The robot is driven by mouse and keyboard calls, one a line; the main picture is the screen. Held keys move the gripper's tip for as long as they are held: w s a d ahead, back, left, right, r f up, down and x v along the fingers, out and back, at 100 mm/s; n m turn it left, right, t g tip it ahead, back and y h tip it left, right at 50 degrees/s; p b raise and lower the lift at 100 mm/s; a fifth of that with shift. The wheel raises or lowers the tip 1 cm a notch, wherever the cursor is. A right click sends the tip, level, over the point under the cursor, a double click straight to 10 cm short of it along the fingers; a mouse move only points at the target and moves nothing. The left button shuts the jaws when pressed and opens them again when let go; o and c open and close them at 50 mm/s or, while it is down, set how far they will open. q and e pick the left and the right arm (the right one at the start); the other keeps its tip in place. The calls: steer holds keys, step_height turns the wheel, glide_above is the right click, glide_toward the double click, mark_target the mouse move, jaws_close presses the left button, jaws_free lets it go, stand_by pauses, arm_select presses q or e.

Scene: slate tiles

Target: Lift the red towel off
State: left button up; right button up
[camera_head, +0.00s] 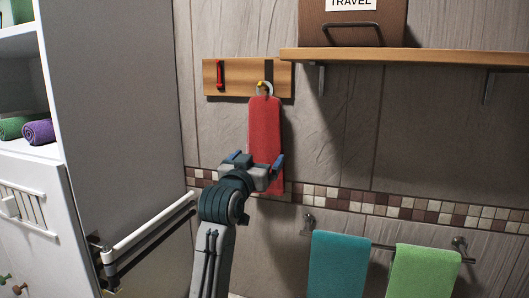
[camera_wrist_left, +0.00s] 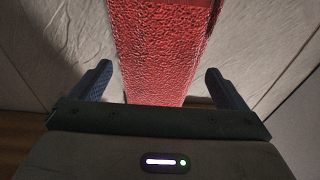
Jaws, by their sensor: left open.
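In the left wrist view the towel (camera_wrist_left: 162,45) runs between the two spread fingers (camera_wrist_left: 160,84), with a gap on each side, and nothing is gripped. My left gripper and wrist hide part of the towel's lower half. My right gripper is not in view.
A red peg (camera_head: 219,75) on the same board is empty. A wooden shelf (camera_head: 430,57) with a brown case (camera_head: 352,20) juts out at the upper right. Teal (camera_head: 338,262) and green (camera_head: 422,272) towels hang at the lower right. A white rail (camera_head: 150,222) and cabinet stand at the left.

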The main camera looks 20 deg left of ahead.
mark_target(262, 153)
arm_select(q)
steer(key=w+p, duration=0.2)
steer(key=w+r+p, duration=0.1)
steer(key=w+p, duration=0.1)
steer(key=shift+w+d, duration=0.15)
steer(key=shift+w, duration=0.25)
steer(key=shift+w+f, duration=0.1)
steer(key=shift+w, duration=0.25)
steer(key=c, duration=1.1)
